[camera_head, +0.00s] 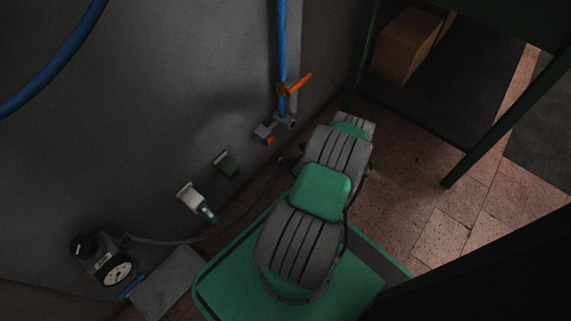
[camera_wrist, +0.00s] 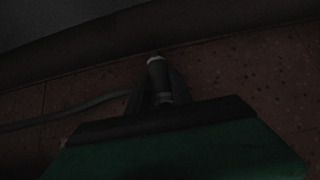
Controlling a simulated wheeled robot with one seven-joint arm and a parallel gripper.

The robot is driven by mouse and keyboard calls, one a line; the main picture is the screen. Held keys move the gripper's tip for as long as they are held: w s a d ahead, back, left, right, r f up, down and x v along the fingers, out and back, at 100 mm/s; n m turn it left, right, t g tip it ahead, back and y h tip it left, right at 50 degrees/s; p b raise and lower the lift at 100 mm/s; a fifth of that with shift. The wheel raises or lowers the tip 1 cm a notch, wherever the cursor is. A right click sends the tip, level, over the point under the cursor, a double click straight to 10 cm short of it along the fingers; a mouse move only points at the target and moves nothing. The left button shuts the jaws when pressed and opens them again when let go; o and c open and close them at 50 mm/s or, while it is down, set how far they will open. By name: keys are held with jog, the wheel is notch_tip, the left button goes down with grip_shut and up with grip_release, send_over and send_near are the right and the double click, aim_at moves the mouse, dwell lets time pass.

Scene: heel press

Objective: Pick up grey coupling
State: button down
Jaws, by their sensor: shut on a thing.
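The coupling points away from my gripper's body, toward the base of the wall. A thin dark hose (camera_wrist: 70,114) runs in from the left toward the fingers; its join is hidden in shadow. In the head view my arm hides most of my gripper. The hose also shows there (camera_head: 160,241), running from the gauge unit toward my arm's far end.
On the left wall are a gauge unit (camera_head: 118,272), a white holder (camera_head: 188,195) with a teal piece, a green holder (camera_head: 227,165) and a blue pipe (camera_head: 282,45) with an orange lever (camera_head: 299,83). A cardboard box (camera_head: 405,46) lies beyond a green frame (camera_head: 510,120). Tiled floor at right is clear.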

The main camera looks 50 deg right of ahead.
jog(key=shift+r, duration=0.15)
jog(key=shift+r+p, duration=0.3)
jog(key=shift+r, duration=0.05)
notch_tip(320, 180, up, 3)
jog(key=shift+d+r+p, duration=0.1)
jog(key=shift+p, duration=0.75)
jog(key=s+f+p+v, duration=0.1)
jog(key=p+v, duration=0.2)
jog(key=v, duration=0.5)
jog(key=s+f+p+v, duration=0.1)
jog(key=p+v, duration=0.2)
jog(key=v, duration=0.5)
jog(key=shift+s+f, duration=0.25)
jog(key=shift+s, duration=0.1)
